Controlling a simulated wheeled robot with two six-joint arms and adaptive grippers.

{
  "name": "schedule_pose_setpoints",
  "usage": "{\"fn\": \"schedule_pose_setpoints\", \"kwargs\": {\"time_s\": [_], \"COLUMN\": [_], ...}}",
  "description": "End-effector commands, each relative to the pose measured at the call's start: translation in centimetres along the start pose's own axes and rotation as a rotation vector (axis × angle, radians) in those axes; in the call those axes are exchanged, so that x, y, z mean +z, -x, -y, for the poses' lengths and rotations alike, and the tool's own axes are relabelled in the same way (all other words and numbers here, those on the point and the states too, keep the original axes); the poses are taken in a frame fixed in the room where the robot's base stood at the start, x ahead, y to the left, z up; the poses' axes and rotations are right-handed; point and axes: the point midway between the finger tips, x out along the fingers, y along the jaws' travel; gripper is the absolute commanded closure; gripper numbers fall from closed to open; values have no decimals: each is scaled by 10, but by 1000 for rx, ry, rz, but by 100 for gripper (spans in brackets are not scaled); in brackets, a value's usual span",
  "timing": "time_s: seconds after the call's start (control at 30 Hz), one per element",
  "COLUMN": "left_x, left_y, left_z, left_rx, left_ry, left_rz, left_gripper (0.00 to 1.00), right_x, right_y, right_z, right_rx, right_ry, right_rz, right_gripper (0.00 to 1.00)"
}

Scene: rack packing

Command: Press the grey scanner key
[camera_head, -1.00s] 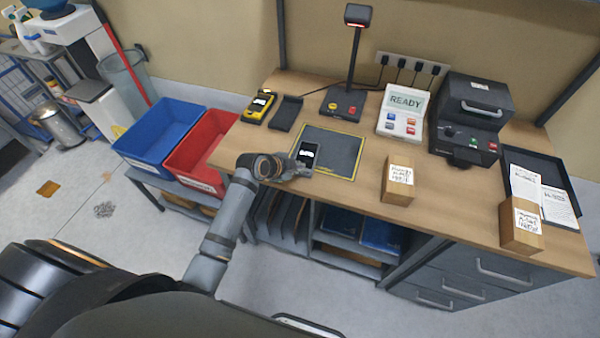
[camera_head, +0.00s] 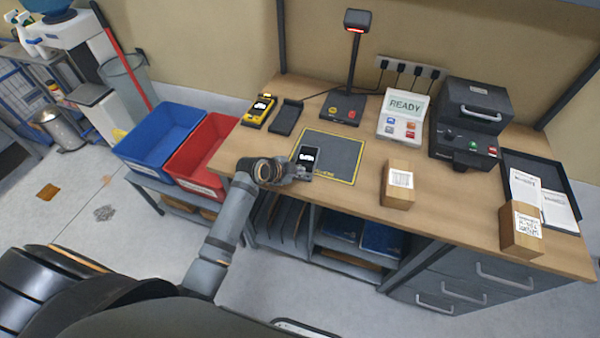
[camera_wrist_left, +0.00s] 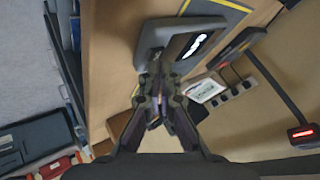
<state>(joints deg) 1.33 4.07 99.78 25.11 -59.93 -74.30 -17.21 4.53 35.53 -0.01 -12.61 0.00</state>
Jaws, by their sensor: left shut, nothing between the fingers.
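A white console (camera_head: 402,114) with a READY display and several small coloured keys stands at the back of the bench. I cannot pick out a grey key on it for certain. A black scanner (camera_head: 357,20) with a red light stands on a post, its base (camera_head: 343,107) bearing small coloured buttons. My left gripper (camera_head: 299,172) is shut and empty at the bench's front edge, beside a small dark device (camera_head: 307,157) with a white label. In the left wrist view, my fingertips (camera_wrist_left: 162,72) are close to this device (camera_wrist_left: 190,42); contact is unclear. My right gripper is not in view.
A dark mat (camera_head: 336,153) with yellow edging lies by the left gripper. A yellow handheld (camera_head: 259,109), a black machine (camera_head: 467,128) and a black tray (camera_head: 560,168) are also on the bench. Blue (camera_head: 150,138) and red bins stand left.

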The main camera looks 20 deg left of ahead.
Motion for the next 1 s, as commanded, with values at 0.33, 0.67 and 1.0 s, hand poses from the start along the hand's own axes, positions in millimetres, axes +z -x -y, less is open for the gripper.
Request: {"fn": "schedule_pose_setpoints", "kwargs": {"time_s": [0.33, 0.67, 1.0], "left_x": [2, 5, 1], "left_y": [-2, -6, 0], "left_z": [-2, -5, 0], "left_rx": [1, 1, 1], "left_ry": [0, 0, 0], "left_rz": [0, 1, 1], "left_gripper": [100, 100, 100], "right_x": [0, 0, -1], "right_y": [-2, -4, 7], "right_z": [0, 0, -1], "right_rx": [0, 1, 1], "right_ry": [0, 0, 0], "right_rz": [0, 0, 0], "right_gripper": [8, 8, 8]}}
